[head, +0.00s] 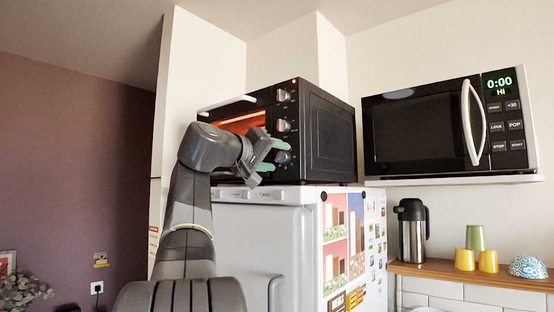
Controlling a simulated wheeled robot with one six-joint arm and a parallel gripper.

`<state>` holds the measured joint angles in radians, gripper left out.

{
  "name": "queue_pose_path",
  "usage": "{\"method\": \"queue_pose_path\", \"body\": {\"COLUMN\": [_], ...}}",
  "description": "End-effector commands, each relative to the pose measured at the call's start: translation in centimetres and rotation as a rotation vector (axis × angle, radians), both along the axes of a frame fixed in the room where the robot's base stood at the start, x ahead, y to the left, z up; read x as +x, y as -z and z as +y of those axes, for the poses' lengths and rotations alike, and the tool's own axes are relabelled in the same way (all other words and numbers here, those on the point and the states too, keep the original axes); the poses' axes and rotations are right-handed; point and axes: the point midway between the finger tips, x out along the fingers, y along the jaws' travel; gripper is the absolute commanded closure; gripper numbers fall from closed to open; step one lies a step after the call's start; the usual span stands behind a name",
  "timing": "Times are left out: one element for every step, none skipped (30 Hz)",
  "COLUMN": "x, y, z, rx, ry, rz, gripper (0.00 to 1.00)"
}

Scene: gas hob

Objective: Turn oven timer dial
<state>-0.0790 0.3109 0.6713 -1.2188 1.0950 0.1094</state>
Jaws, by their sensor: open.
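A black toaster oven (330,137) stands on top of the white fridge, its inside glowing orange behind the door. Three silver dials run down the right side of its front: the top dial (283,95), the middle dial (283,125) and the bottom dial (283,157). The labels are too small to read, so I cannot tell which is the timer. My gripper (283,150) is open, with green-tipped fingers at the bottom dial's height. The fingers appear around or just in front of that dial; I cannot tell whether they touch it. My arm hides part of the oven's front.
The white fridge (258,235) is below, with posters on its side. A microwave (440,125) sits on a shelf to the right. A steel flask (412,232), cups (476,240) and a patterned bowl (527,267) stand on the wooden counter (450,273).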

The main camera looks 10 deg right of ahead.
Motion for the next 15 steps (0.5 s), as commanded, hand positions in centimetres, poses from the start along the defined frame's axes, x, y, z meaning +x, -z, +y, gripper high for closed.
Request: {"method": "queue_pose_path", "body": {"x": [-0.6, -1.0, -1.4, -1.8, -2.2, -2.8, -3.2, -3.6, -4.1, -4.5, -4.8, -5.2, -5.6, -5.9, -6.2], "y": [0.2, 0.2, 0.3, 0.3, 0.3, 0.3, 0.2, 0.2, 0.3, 0.3, 0.2, 0.2, 0.2, 0.2, 0.2], "z": [0.8, 1.2, 1.9, 2.4, 3.0, 3.6, 4.1, 4.7, 5.3, 5.8, 6.2, 6.8, 7.2, 7.5, 8.0], "rx": [0.0, 0.001, 0.001, 0.001, 0.0, 0.001, 0.001, 0.0, 0.001, 0.001, 0.001, 0.001, 0.001, 0.001, 0.001], "ry": [-0.003, -0.004, -0.005, -0.005, -0.006, -0.005, -0.006, -0.006, -0.005, -0.006, -0.004, -0.005, -0.004, -0.004, -0.004], "rz": [-0.002, -0.002, -0.002, -0.002, -0.002, -0.003, -0.003, -0.002, -0.002, -0.003, -0.002, -0.002, -0.002, -0.002, -0.002], "gripper": [0.48, 0.48, 0.48, 0.48, 0.48, 0.48, 0.48, 0.48, 0.48, 0.48, 0.48, 0.48, 0.48, 0.48, 0.48]}}
